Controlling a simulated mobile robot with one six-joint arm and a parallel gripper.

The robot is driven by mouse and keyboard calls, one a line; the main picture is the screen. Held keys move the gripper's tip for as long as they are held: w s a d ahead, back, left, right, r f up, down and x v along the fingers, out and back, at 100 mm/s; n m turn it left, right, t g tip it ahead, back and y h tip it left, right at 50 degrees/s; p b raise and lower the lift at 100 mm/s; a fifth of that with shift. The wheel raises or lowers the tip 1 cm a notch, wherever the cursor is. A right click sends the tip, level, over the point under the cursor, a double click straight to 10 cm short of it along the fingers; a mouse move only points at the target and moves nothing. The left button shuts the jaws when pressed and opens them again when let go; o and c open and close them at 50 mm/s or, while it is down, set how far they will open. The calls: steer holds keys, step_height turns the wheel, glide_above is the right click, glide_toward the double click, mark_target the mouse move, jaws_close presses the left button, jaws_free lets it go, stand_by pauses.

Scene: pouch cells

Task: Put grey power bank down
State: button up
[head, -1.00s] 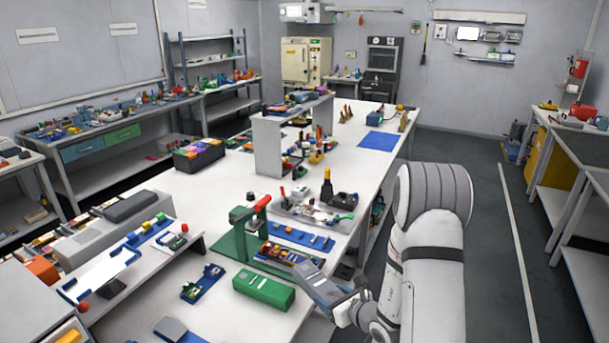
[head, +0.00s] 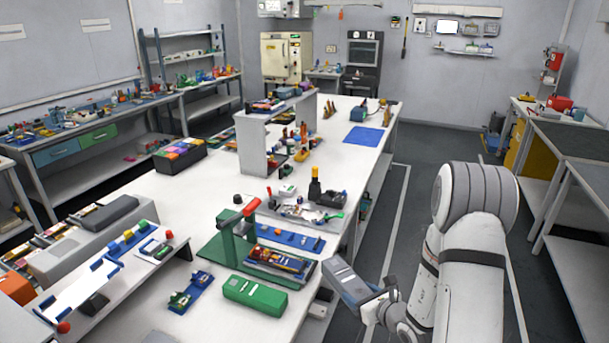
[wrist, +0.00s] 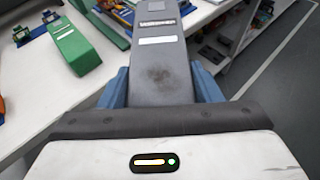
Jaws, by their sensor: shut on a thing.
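The grey power bank (head: 346,279) is held by my gripper (head: 372,300), off the right edge of the white workbench (head: 160,210). In the wrist view the power bank (wrist: 162,62) sits between two blue fingers (wrist: 162,88) and points away from the wrist. It has a dark smudge and light labels on its face. My gripper is shut on it. In the head view it appears tilted and apart from the bench, with grey floor below and behind it.
A green box (head: 255,295) lies near the bench edge, left of the power bank. Behind it stands a green press with a red handle (head: 243,215). A blue mat (head: 362,140) lies bare at the far end.

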mark_target(335, 289)
steer(key=w+a+b, duration=0.1)
steer(key=a+b, duration=0.1)
steer(key=w+a+f+n+y+b, duration=0.1)
steer(key=a+b, duration=0.1)
steer(key=b, duration=0.1)
steer(key=w+a+n+g+y+b, duration=0.1)
steer(key=a+b, duration=0.1)
steer(key=b, duration=0.1)
steer(key=shift+a+f, duration=0.2)
steer(key=shift+a, duration=0.1)
steer(key=a+n+g+y+b, duration=0.3)
steer(key=a+b, duration=0.8)
steer(key=b, duration=0.1)
steer(key=s+a+r+n+g+y+b, duration=0.1)
steer(key=s+a+b, duration=0.3)
steer(key=a+b, duration=0.5)
steer(key=s+a+r+n+g+b, duration=0.15)
steer(key=s+a+b, duration=0.25)
steer(key=b, duration=0.8)
steer(key=f+b, duration=0.2)
steer(key=f, duration=0.2)
steer(key=f+b, duration=0.3)
steer(key=f, duration=0.2)
steer(key=shift+s+a+f, duration=0.15)
steer(key=shift+s, duration=0.05)
